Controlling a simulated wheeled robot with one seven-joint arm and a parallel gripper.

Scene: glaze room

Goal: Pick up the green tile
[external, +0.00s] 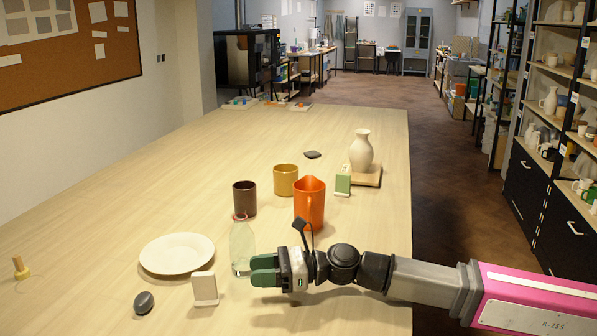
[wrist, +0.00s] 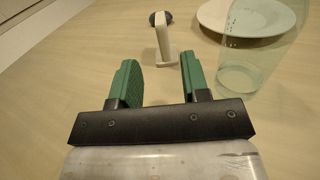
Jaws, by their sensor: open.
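My gripper (external: 258,271) is low over the near part of the table, well short of the green piece, and points left. Its two green fingers are apart with nothing between them. Just beyond the fingertips in the wrist view, a white upright tile-like piece (wrist: 163,44) stands on a small foot; it is also in the external view (external: 205,287).
A clear bottle (external: 242,247) stands close beside my gripper.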

